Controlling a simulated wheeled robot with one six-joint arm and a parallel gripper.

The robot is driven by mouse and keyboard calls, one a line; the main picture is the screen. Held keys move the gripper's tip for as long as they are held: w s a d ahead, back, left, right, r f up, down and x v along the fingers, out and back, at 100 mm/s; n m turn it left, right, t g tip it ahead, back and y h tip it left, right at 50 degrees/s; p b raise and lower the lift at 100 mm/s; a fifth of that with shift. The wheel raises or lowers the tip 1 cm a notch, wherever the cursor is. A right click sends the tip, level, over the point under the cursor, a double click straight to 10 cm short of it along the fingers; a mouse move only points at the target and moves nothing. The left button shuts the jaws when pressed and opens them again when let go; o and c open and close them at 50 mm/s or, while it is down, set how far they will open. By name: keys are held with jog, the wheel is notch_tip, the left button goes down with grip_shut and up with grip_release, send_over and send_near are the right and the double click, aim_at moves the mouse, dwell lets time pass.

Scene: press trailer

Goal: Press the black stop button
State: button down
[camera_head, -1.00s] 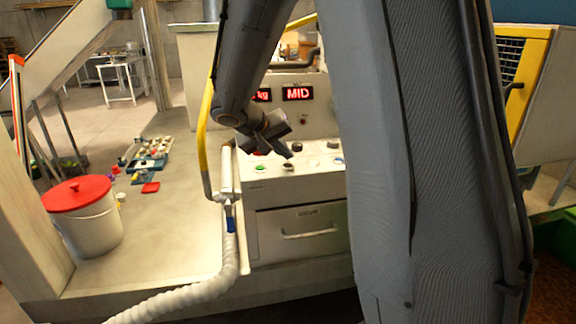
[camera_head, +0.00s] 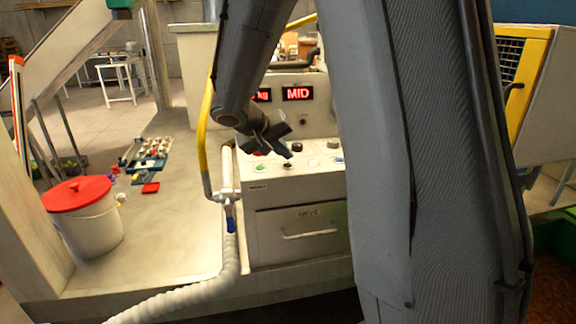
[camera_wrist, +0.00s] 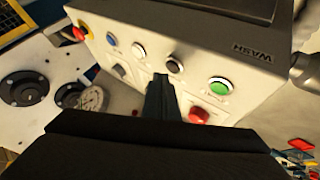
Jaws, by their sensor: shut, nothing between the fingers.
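The black button (camera_wrist: 174,66) is a dark round cap in a light ring, between the white button (camera_wrist: 138,51) and the green button (camera_wrist: 220,86). In the head view the black button (camera_head: 288,165) sits on the sloped panel, to the right of the green button (camera_head: 259,169). My gripper (camera_head: 289,153) is shut and empty just above it in that view. In the wrist view my gripper's dark fingers (camera_wrist: 160,80) end just left of and below the black button. I cannot tell whether they touch the panel.
A red button (camera_wrist: 199,115), a dark knob (camera_wrist: 120,71) and a blue button (camera_wrist: 112,39) are close by on the panel. A white pipe (camera_head: 228,170) and yellow rail stand left of the console. A red-lidded bucket (camera_head: 85,235) stands farther left.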

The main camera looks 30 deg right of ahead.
jog(key=shift+f+b, duration=0.8)
jog(key=shift+b, duration=0.55)
dwell(1.0)
jog(key=shift+r, duration=0.8)
notch_tip(320, 180, up, 5)
jog(key=p, duration=0.2)
jog(key=shift+p, duration=0.4)
dwell(0.8)
